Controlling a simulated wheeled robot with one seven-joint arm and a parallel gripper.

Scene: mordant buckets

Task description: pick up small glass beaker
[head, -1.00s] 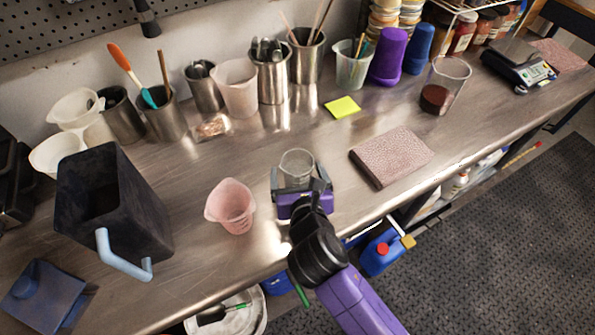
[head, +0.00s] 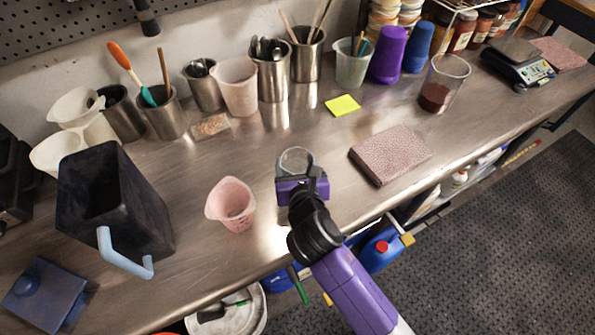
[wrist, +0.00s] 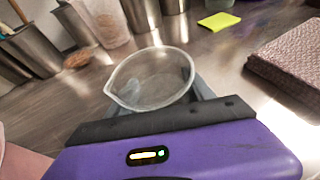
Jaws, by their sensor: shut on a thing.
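The small glass beaker (head: 295,161) is clear and round-rimmed, and stands over the front middle of the steel bench. In the wrist view the beaker (wrist: 152,78) is upright with its spout toward the lower left. My purple gripper (head: 301,178) is shut on the beaker from the front side. In the wrist view the gripper body (wrist: 170,150) hides the beaker's lower part and most of the fingers. I cannot tell whether the beaker's base touches the bench.
A pink measuring cup (head: 232,204) stands close on the left. A pinkish textured block (head: 390,154) lies to the right, and a yellow sticky note (head: 342,105) lies behind. Steel containers (head: 272,80) line the wall. The bench (head: 240,155) behind the beaker is clear.

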